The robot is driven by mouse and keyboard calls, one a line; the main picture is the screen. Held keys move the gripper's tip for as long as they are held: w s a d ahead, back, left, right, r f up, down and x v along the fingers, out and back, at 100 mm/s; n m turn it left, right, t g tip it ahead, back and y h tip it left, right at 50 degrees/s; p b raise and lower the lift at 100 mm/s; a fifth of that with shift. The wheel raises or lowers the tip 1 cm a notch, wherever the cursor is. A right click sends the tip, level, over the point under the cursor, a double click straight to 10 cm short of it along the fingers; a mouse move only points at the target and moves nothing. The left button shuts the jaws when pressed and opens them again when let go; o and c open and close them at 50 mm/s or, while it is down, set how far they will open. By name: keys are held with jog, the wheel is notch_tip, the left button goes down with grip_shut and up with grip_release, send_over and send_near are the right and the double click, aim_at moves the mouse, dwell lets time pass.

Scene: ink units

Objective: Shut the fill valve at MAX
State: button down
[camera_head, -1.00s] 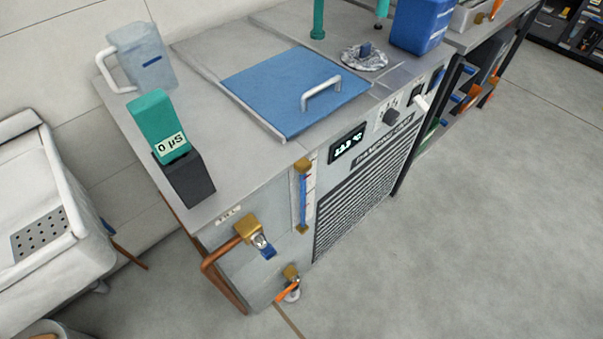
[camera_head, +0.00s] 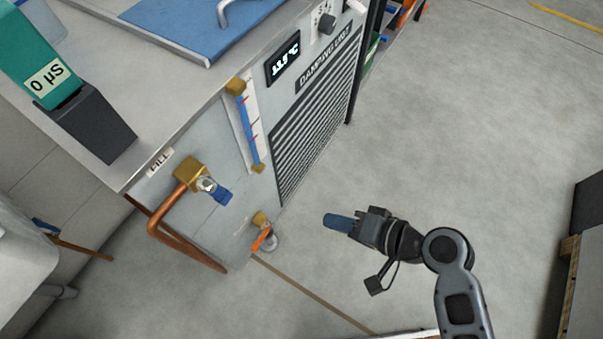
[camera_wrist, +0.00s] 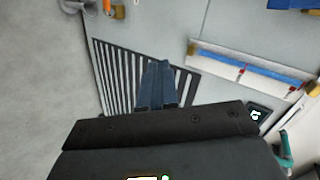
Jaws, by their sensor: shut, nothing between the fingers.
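The fill valve (camera_head: 188,172) is a brass body with a copper pipe on the tank's front, below a FILL label (camera_head: 160,161). Its blue lever (camera_head: 221,195) points out to the lower right. The sight gauge (camera_head: 249,125) beside it has a blue column and red marks; it also shows in the wrist view (camera_wrist: 245,66). The blue fills most of the tube; its exact level against the top mark is hard to read. My gripper (camera_head: 326,219) is shut and empty, right of the valve and apart from it. Its dark blue fingers show in the wrist view (camera_wrist: 158,72).
A drain valve with an orange lever (camera_head: 262,238) sits low on the front. A teal meter reading 0 µS (camera_head: 40,65) stands in a dark holder on top. A display (camera_head: 284,66) and a vent grille (camera_head: 318,115) lie right of the gauge. Open floor lies right.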

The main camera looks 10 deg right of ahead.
aim_at(226, 196)
jog(key=w+a+r+n+g+y+b, duration=0.4)
jog(key=w+r+n+g+y, duration=0.35)
jog(key=w+r, duration=0.35)
jog(key=s+a, duration=0.5)
jog(key=a, duration=0.7)
jog(key=shift+a+f+m+g, duration=0.15)
jog(key=shift+f+m+g, duration=0.15)
jog(key=shift+m+g, duration=0.15)
jog(key=shift+s+h, duration=0.15)
jog(key=shift+h, duration=0.1)
jog(key=shift+s+a+f+m+y+p, duration=0.25)
jog(key=shift+s+a+m+y+p, duration=0.2)
jog(key=shift+s, duration=0.15)
jog(key=shift+s+a+f, duration=0.1)
jog(key=shift+f, duration=0.1)
